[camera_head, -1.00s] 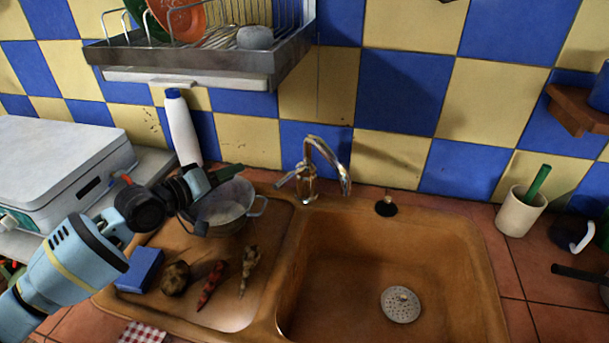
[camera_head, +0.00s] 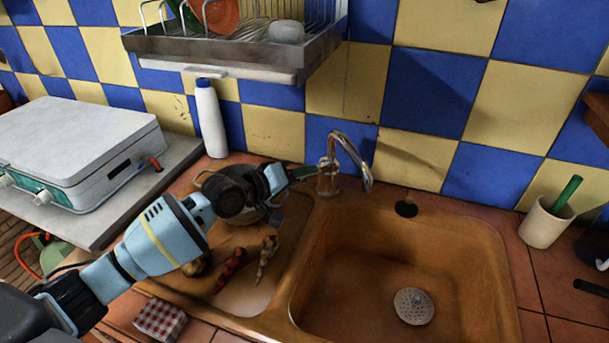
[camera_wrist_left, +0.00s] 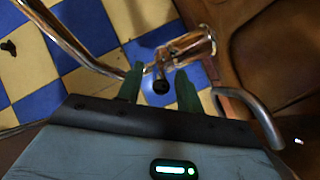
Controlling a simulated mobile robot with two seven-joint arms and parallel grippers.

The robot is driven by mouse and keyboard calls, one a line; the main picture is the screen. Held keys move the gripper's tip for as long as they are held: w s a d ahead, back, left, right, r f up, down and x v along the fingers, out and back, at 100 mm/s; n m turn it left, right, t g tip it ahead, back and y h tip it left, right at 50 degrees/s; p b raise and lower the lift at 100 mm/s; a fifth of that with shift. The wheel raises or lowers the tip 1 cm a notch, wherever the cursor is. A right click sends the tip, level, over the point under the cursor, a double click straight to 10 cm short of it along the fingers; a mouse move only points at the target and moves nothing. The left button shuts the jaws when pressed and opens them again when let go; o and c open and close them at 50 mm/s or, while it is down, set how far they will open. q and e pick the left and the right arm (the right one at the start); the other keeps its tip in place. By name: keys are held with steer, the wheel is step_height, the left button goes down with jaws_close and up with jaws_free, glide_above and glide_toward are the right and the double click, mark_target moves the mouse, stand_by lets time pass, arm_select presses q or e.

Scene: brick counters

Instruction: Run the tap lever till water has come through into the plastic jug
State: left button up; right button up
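The chrome tap (camera_head: 328,178) stands behind the brown sink (camera_head: 470,235), its curved spout pointing over the right basin. My left gripper (camera_head: 304,174) is at the tap's left side, where the lever is. In the left wrist view, the green fingers of my left gripper (camera_wrist_left: 159,88) are apart, with the lever's dark round end (camera_wrist_left: 162,87) between them. Whether either finger touches it I cannot tell. The tap body (camera_wrist_left: 195,45) shows just beyond. No plastic jug is seen in these views, and no water shows from the spout. My right gripper is not in view.
A metal colander (camera_head: 272,215) is partly hidden behind my left arm. A red pepper (camera_head: 229,268) and a knobbly root (camera_head: 266,255) lie on the drainboard. A white bottle (camera_head: 211,120) stands behind. The dish rack (camera_head: 225,50) overhangs. The right basin holds only a drain strainer (camera_head: 413,306).

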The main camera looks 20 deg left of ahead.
arm_select(q)
steer(key=shift+w+d+f, duration=0.1)
steer(key=shift+w+d, duration=0.2)
steer(key=shift+c, duration=0.3)
jaws_close()
steer(key=shift+w, duration=0.1)
